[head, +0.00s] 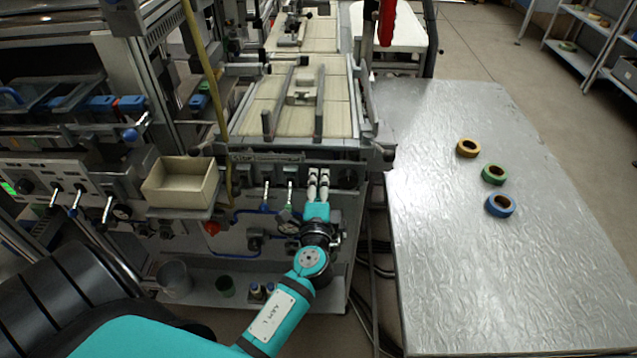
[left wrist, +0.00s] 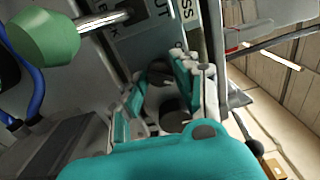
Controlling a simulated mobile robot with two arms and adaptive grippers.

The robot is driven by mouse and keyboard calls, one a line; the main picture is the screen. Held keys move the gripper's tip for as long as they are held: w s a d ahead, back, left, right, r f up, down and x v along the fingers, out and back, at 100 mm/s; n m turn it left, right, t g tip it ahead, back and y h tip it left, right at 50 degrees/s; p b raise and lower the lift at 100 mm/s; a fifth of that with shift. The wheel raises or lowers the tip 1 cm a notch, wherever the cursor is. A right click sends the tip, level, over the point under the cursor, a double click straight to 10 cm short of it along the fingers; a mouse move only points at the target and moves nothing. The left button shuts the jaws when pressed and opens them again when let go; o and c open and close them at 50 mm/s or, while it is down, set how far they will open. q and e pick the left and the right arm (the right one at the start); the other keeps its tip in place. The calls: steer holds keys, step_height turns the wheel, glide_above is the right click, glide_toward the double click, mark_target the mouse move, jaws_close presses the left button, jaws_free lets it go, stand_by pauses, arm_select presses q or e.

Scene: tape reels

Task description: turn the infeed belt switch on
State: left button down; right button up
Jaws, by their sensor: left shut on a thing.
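My left gripper (head: 318,174) is at the front panel below the belt, its two pale fingers close together. In the left wrist view its fingers (left wrist: 163,92) are around a dark round knob (left wrist: 160,76), which I take for the infeed belt switch. The fingers hide most of this knob in the head view, and its on or off position cannot be read. My right gripper is not in view.
Levers with blue (head: 265,207) and green tips (head: 287,211) hang just left of the gripper. A beige bin (head: 181,185) is further left. The metal table (head: 480,270) at right carries a yellow (head: 467,148), a green (head: 494,174) and a blue tape reel (head: 500,206).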

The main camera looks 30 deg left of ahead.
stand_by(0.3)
arm_select(q)
steer(key=c, duration=1)
jaws_free()
steer(key=shift+s+d+f, duration=0.1)
steer(key=shift+s+d, duration=0.1)
steer(key=shift+s, duration=0.1)
steer(key=v, duration=1.1)
steer(key=shift+s, duration=0.15)
